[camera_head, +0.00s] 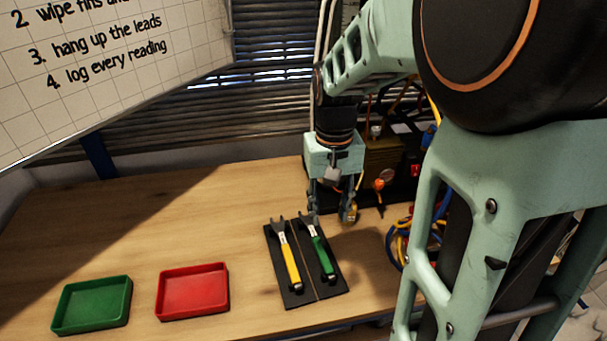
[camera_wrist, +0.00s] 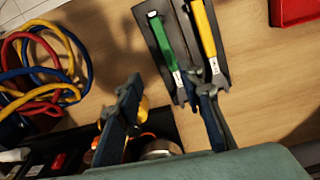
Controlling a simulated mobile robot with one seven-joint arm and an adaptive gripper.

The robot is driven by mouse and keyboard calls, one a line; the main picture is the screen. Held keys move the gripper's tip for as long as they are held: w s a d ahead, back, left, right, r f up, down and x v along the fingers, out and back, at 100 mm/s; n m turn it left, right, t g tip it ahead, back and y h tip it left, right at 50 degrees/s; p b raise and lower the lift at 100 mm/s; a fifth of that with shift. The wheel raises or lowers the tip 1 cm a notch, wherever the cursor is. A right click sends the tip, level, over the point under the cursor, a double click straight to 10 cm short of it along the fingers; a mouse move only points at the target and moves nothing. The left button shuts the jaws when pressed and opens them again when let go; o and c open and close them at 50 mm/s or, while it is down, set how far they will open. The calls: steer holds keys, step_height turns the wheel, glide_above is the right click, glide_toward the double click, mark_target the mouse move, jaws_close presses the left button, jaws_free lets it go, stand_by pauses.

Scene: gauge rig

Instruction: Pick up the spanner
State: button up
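Two spanner-like tools lie side by side on a black mat (camera_head: 303,290). One has a yellow handle (camera_head: 290,265) and the other a green handle (camera_head: 323,258). Their grey heads point to the back of the table. In the wrist view the green-handled tool (camera_wrist: 164,45) and the yellow-handled tool (camera_wrist: 205,32) show at the top, their heads partly hidden by a finger. My gripper (camera_head: 331,212) hangs by the head ends, slightly right of them. Its fingers are apart, with nothing held between them (camera_wrist: 168,108). Its height above the table is hard to judge.
A red tray (camera_head: 193,312) and a green tray (camera_head: 70,328) stand to the left of the mat. A dark instrument box (camera_head: 385,160) and coiled yellow and blue leads (camera_head: 398,243) are at the back right.

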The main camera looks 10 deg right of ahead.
steer(key=a+n, duration=0.1)
glide_above(319, 247)
steer(key=f, duration=0.6)
steer(key=shift+w+b, duration=0.2)
steer(key=shift+b, duration=0.1)
step_height(319, 247, down, 5)
steer(key=shift+s+f, duration=0.15)
jaws_close()
